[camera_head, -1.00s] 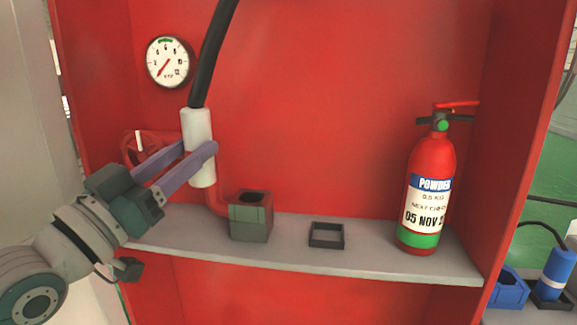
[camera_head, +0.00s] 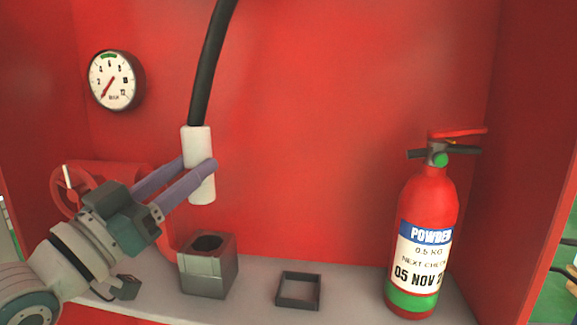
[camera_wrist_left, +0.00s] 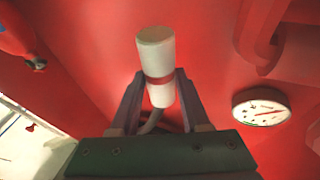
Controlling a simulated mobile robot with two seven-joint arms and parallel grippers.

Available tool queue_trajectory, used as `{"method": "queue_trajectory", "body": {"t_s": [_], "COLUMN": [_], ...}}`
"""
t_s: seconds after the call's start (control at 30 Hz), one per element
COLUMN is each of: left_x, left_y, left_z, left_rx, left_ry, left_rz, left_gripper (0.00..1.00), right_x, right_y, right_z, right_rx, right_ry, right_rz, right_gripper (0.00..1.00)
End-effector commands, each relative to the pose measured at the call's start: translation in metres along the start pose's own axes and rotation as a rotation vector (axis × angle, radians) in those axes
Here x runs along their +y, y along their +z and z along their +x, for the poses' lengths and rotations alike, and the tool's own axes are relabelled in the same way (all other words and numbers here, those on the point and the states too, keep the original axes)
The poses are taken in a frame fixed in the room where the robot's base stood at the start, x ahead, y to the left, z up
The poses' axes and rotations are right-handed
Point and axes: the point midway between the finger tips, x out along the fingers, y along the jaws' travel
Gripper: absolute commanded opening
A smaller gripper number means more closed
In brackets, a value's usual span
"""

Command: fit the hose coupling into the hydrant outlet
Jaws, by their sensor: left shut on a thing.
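The hose coupling (camera_head: 201,190) is a white cylinder on the end of a black hose (camera_head: 210,70) that comes down from above. My left gripper (camera_head: 198,163) is shut on it, with a purple finger on each side. The coupling hangs nearly upright, its lower end apart from the hydrant outlet (camera_head: 205,284) and above it in the head view. In the left wrist view the coupling (camera_wrist_left: 156,50) sits between the fingers; the outlet is not clear there. My right gripper is not in view.
A red fire extinguisher (camera_head: 424,205) stands at the right of the shelf. An empty black square frame (camera_head: 299,305) lies between it and the outlet. A pressure gauge (camera_head: 112,80) is on the back wall, and a red valve wheel (camera_head: 70,190) is behind my left arm.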

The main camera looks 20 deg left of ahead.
Motion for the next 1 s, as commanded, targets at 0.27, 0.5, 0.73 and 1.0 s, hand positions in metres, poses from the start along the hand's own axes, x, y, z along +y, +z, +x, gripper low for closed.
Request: {"method": "queue_trajectory", "body": {"t_s": [0.27,0.5,0.73,1.0], "left_x": [-0.001,-0.001,0.000,0.000], "left_y": [0.018,0.042,0.054,0.054], "left_z": [-0.006,-0.014,-0.017,-0.017], "left_rx": [0.002,0.003,0.003,0.003], "left_ry": [0.016,0.016,0.016,0.016], "left_rz": [-0.004,-0.004,-0.004,-0.004], "left_gripper": [0.00,0.00,0.00,0.00], "right_x": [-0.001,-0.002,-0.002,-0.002], "right_y": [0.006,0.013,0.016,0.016], "right_z": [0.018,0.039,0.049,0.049], "right_rx": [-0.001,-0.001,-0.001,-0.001], "right_ry": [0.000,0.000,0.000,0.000], "right_rz": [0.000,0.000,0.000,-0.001], "right_gripper": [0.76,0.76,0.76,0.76]}}
